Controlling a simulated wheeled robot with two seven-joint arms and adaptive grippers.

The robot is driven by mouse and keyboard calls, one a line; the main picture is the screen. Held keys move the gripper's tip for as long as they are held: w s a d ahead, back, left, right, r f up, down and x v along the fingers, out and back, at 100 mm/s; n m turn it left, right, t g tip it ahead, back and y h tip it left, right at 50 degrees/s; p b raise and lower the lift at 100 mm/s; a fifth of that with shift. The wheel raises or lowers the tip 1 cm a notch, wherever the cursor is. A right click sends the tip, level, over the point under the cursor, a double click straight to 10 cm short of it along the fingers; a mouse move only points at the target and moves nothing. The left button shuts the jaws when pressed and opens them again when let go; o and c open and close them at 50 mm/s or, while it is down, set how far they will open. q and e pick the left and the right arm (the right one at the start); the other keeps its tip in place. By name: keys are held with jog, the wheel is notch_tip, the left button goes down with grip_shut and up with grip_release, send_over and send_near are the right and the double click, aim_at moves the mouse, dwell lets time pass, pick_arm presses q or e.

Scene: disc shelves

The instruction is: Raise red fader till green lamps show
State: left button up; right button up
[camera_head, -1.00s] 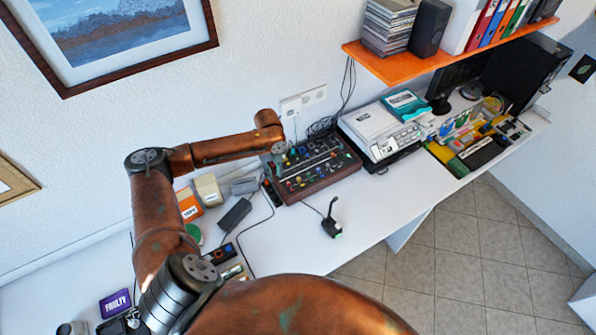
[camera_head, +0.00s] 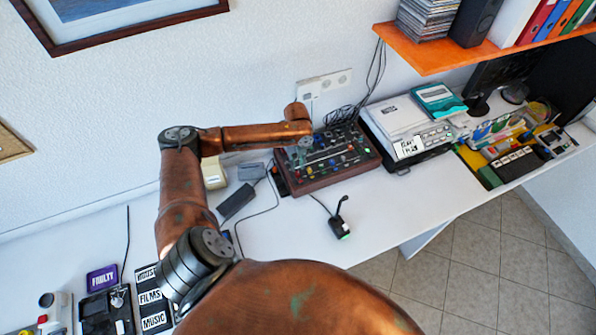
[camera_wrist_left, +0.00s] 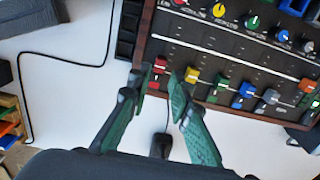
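The mixing console (camera_head: 330,158) is a dark box with wooden sides on the desk. In the left wrist view its panel (camera_wrist_left: 235,55) shows coloured knobs and a row of fader caps. The red fader cap (camera_wrist_left: 160,63) is at the row's left end, beside a yellow cap (camera_wrist_left: 192,78). My left gripper (camera_wrist_left: 160,80) is open, its green-padded fingers apart on either side of the red cap; contact cannot be told. In the head view my left gripper (camera_head: 304,143) is small over the console's left part. My right gripper is not in view.
A gooseneck microphone (camera_head: 340,218) stands in front of the console. A dark box (camera_head: 235,202) and cables lie to its left. A white device (camera_head: 405,128) stands to its right, below an orange shelf (camera_head: 440,55). Bare desk lies in front.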

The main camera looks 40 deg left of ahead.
aim_at(297, 173)
pick_arm(q)
jog(key=shift+f, duration=2.4)
grip_shut()
